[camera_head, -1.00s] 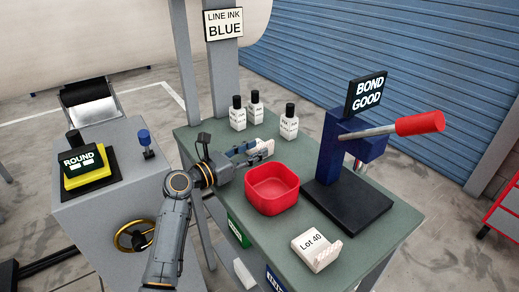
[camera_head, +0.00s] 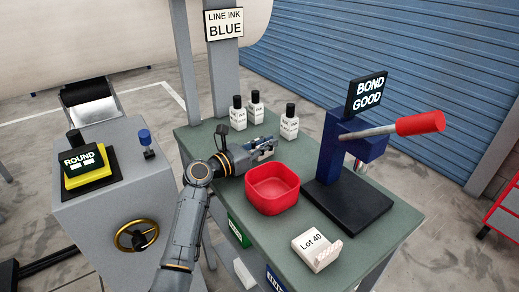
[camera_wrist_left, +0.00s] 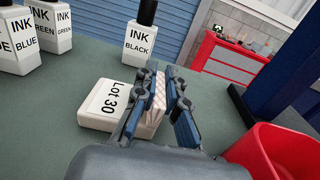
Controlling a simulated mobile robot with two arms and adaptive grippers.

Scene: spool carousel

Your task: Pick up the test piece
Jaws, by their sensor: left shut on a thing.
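My left gripper (camera_head: 264,148) is low over the green table, behind the red bowl. In the left wrist view its fingers (camera_wrist_left: 164,88) are shut on a thin, pale pink-white patterned piece (camera_wrist_left: 157,102), which looks like the test piece. The piece stands at the end of a white block labelled "Lot 30" (camera_wrist_left: 100,106). I cannot tell whether it is touching the block. In the head view the gripper mostly hides both. Another white block, "Lot 40" (camera_head: 312,249), with similar pale pieces at its edge, lies at the table's front. My right gripper is not in view.
The red bowl (camera_head: 272,189) is just in front of the gripper. Several ink bottles (camera_head: 289,122) stand behind it. A blue press with a red handle (camera_head: 420,122) and a "BOND GOOD" sign (camera_head: 367,94) is to the right. A grey machine (camera_head: 110,205) stands left.

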